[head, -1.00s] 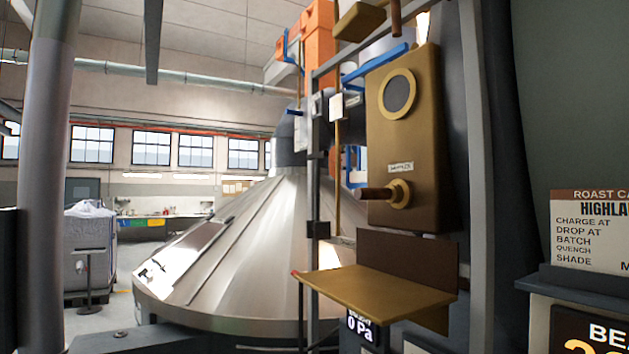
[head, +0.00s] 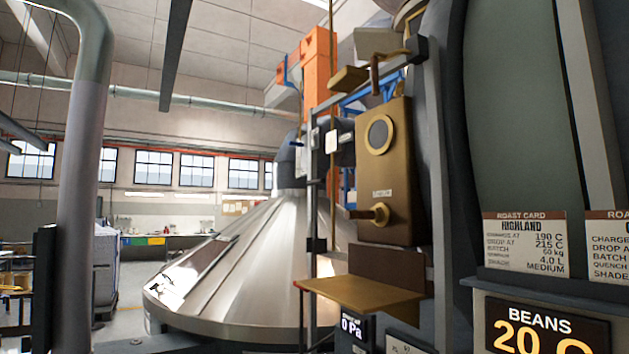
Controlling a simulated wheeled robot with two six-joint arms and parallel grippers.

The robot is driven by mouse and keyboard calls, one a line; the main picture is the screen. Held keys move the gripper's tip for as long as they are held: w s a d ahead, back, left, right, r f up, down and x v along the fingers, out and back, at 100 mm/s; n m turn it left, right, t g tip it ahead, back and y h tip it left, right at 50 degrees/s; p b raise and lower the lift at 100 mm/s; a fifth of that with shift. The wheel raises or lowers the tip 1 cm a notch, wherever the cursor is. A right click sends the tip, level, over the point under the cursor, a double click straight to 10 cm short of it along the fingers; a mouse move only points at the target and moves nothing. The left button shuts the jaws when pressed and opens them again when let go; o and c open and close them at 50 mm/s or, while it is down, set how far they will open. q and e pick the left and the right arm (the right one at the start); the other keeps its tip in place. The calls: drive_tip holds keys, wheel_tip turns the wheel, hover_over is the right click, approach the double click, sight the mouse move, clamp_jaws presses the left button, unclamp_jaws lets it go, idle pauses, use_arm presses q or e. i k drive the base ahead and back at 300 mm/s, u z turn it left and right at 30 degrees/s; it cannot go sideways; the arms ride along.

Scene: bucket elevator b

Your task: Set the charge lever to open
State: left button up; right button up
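No part is legibly marked as the charge lever, so I cannot tell which one it is. A brass block (head: 348,79) with a bent brown bar (head: 376,72) beside it sits above the upright brass panel (head: 398,170). Blue parts (head: 384,88) show behind the bar. The panel carries a round sight glass (head: 380,134), a small unreadable label and a brass knob with a short handle (head: 376,214) pointing left. Neither of my grippers is in view.
A brass tray (head: 360,293) juts out below the panel. A large steel cone (head: 250,260) stands behind it to the left. Roast cards (head: 525,244) and a BEANS display (head: 545,330) are at right. A grey pipe (head: 82,180) stands at left; open floor lies beyond.

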sight(316, 183)
drive_tip(key=u, duration=0.6)
drive_tip(key=i, duration=0.8)
drive_tip(key=u, duration=0.65)
drive_tip(key=i, duration=1)
drive_tip(key=z, duration=0.5)
drive_tip(key=i, duration=0.75)
drive_tip(key=z, duration=0.75)
